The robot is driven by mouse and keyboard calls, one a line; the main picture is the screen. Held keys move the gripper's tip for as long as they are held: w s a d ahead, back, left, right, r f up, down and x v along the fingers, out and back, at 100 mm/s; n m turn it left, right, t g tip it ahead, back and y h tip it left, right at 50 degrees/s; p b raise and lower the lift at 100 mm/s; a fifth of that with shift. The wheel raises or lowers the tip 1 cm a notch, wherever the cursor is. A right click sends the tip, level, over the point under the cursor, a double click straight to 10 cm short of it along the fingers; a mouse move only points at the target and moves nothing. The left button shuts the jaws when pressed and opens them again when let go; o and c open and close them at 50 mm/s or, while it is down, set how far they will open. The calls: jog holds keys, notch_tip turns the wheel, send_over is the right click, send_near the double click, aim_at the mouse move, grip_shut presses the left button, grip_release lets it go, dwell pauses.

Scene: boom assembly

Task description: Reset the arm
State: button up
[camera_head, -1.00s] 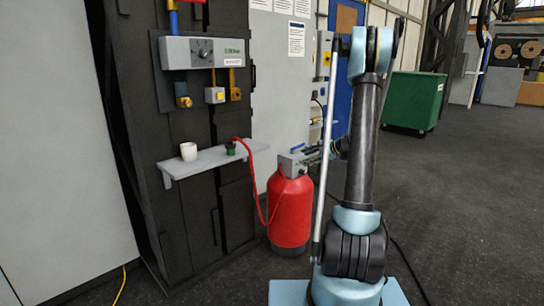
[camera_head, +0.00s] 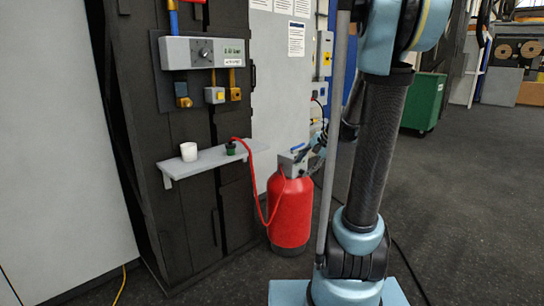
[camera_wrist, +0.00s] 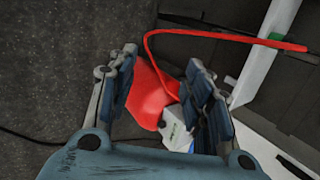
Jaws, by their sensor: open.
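My arm stands on the right of the head view, on its light blue base, and hides part of what is behind it. My gripper (camera_wrist: 161,60) is open in the wrist view, with its two dark blue padded fingers apart and nothing held between them. In the head view the gripper end shows small and partly hidden, close to the top of the red cylinder (camera_head: 291,212). In the wrist view the cylinder (camera_wrist: 150,98) and its grey top box (camera_wrist: 176,128) appear beyond and between the fingers. I cannot tell the exact gap.
A red hose (camera_head: 265,200) runs from the grey shelf (camera_head: 213,161) toward the cylinder. A white cup (camera_head: 189,151) and a small green fitting (camera_head: 230,148) stand on the shelf. A green bin (camera_head: 423,103) is behind my arm. The floor at right is clear.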

jog(key=s+d+f+n+h, duration=0.2)
jog(key=s+n, duration=0.1)
jog(key=s, duration=0.6)
jog(key=s+d+f+n+g+h, duration=0.1)
jog(key=s+d+f+n+h, duration=0.1)
jog(key=s, duration=0.7)
jog(key=s+d+f+n+h, duration=0.2)
jog(key=s+f+n, duration=0.2)
jog(key=s, duration=0.5)
jog(key=shift+g, duration=0.4)
